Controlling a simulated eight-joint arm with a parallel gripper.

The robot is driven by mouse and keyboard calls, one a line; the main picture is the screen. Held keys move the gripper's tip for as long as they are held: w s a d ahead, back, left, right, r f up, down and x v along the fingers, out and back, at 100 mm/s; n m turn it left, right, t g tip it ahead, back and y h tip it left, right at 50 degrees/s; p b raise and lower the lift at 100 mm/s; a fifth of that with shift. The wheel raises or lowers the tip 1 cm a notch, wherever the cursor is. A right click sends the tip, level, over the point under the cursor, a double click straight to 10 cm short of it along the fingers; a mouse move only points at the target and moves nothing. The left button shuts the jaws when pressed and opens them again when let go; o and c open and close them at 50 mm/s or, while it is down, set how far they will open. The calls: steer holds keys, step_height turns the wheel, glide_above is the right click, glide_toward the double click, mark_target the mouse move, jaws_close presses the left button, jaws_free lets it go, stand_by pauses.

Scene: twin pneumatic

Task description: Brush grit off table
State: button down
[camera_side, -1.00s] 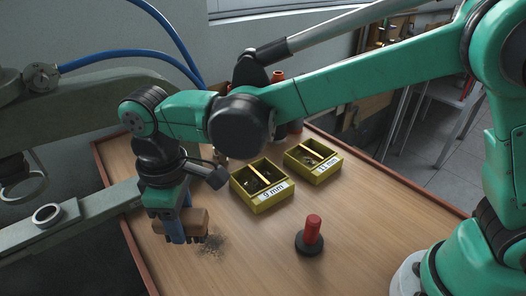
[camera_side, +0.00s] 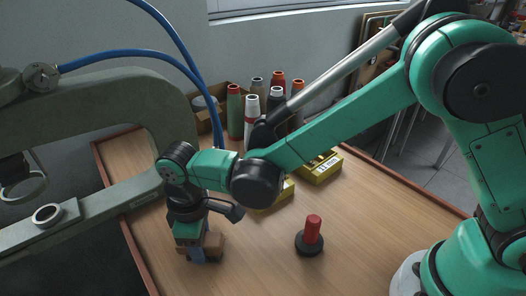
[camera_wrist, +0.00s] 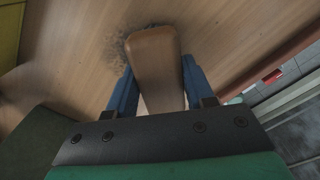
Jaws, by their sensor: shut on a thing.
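My gripper (camera_side: 196,254) is shut on a brush with a wooden back (camera_side: 214,244), low over the wooden table (camera_side: 260,265) near its left side. In the wrist view the brush's tan back (camera_wrist: 155,55) sits between the two blue fingers of my gripper (camera_wrist: 157,82). The dark grit (camera_wrist: 115,48) shows in the wrist view as a speckled patch along the left and far edges of the brush. In the side view the grit is hidden behind the brush and gripper. I cannot tell whether the bristles touch the table.
A red-handled tool with a round black base (camera_side: 311,238) stands right of my gripper. Yellow bins (camera_side: 322,172) lie partly behind my arm. Several thread-like cones (camera_side: 235,112) stand at the back. A grey-green C-shaped machine frame (camera_side: 110,98) reaches over the left edge.

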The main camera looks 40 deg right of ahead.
steer(key=shift+d, duration=2.85)
steer(key=a, duration=0.4)
steer(key=shift+f, duration=0.15)
steer(key=shift+a, duration=1.55)
steer(key=shift+w+a, duration=0.15)
steer(key=shift+a, duration=0.05)
steer(key=shift+w, duration=0.45)
steer(key=shift+w+d, duration=0.1)
steer(key=shift+d, duration=3.65)
steer(key=shift+a, duration=3.65)
steer(key=shift+r, duration=4.25)
